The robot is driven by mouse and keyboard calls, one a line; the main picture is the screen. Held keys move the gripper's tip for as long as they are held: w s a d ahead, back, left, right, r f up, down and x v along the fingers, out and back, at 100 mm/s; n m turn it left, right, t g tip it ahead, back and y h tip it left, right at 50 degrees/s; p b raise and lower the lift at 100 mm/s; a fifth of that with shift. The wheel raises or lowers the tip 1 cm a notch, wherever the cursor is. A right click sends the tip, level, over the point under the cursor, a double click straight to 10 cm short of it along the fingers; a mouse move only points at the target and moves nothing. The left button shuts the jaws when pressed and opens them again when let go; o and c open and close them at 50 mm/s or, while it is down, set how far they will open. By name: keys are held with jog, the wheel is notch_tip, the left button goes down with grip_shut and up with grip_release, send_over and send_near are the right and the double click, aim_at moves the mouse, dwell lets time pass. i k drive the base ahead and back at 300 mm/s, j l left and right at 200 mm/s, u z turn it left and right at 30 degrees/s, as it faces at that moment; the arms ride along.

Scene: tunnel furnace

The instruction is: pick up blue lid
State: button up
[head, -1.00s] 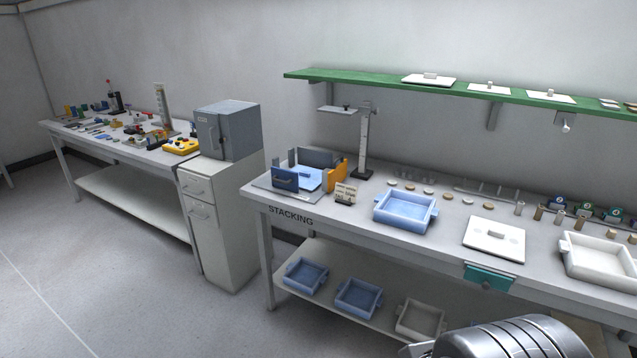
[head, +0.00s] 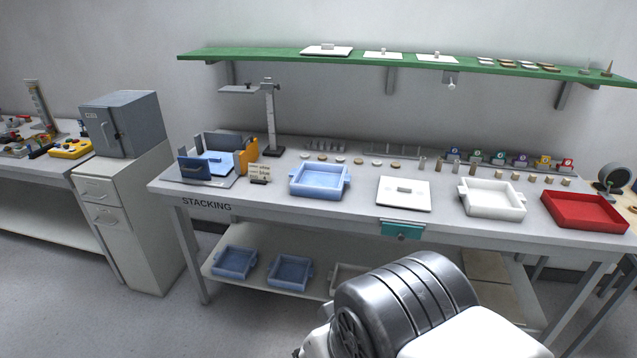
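A light-blue flat piece (head: 212,163), which looks like the blue lid, lies in the stacking fixture at the left end of the bench. The fixture has a dark blue front plate (head: 194,169), an orange side plate (head: 246,157) and grey walls around it. The plates hide part of the piece, so I cannot tell its full shape. A light-blue tray (head: 320,191) stands open on the bench, right of the fixture. My gripper is not in view; only part of my arm shows at the bottom.
A white lid (head: 390,202), a white tray (head: 492,211) and a red tray (head: 584,221) stand along the bench. A stand (head: 270,115) rises behind the fixture. A green shelf (head: 290,59) overhangs the back. Blue trays (head: 234,276) sit on the lower shelf. Floor at front left is clear.

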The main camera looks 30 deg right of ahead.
aim_at(220, 163)
jog(key=i+j, duration=0.15)
jog(key=i, duration=0.35)
jog(key=i+j, duration=0.1)
jog(key=i, duration=0.45)
jog(key=i+j, duration=0.15)
jog(key=i, duration=0.35)
jog(key=i+j+z, duration=0.1)
jog(key=i, duration=0.4)
jog(key=i+j, duration=0.2)
jog(key=i, duration=0.3)
jog(key=i+j, duration=0.2)
jog(key=i, duration=0.3)
